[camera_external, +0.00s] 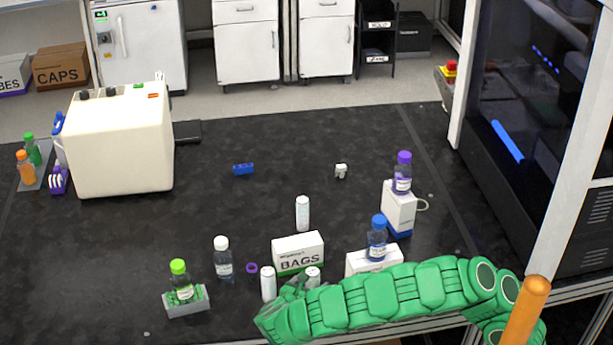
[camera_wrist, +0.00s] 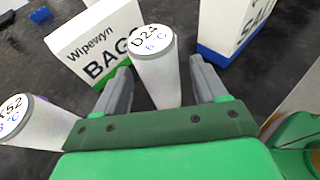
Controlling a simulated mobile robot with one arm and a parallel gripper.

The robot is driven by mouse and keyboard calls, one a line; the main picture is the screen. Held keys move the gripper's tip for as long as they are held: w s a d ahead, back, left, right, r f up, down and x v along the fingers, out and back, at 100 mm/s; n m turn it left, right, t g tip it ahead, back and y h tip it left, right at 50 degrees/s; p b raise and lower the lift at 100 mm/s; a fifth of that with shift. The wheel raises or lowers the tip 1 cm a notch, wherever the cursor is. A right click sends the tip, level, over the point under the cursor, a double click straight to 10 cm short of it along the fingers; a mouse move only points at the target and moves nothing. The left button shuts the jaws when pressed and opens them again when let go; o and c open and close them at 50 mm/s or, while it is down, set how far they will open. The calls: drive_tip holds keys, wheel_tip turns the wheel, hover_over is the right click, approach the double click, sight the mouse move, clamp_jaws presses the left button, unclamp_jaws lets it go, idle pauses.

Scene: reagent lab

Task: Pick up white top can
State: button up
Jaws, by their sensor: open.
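A white can (camera_wrist: 157,80) with a white top marked "D24" stands between the fingers of my gripper (camera_wrist: 160,72) in the wrist view. My fingers are open, one on each side of it, and I see no clear grip on it. In the external view the top of this can (camera_external: 313,272) shows just behind my green arm, which hides its lower part. My gripper (camera_external: 300,286) is low there, near the table's front edge. A second white can (camera_wrist: 30,122), marked "CS2", stands to the left; it also shows in the external view (camera_external: 268,285).
A "BAGS" box (camera_external: 298,254) stands close behind the can. A white box (camera_external: 372,262) with a blue-capped bottle (camera_external: 377,238) is to the right. Another white can (camera_external: 303,213) stands farther back. A white-capped bottle (camera_external: 222,258) and a purple ring (camera_external: 252,268) are left.

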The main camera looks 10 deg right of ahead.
drive_tip(key=shift+x, duration=0.8)
drive_tip(key=c, duration=1.2)
drive_tip(key=shift+o, duration=0.2)
drive_tip(key=shift+r, duration=0.1)
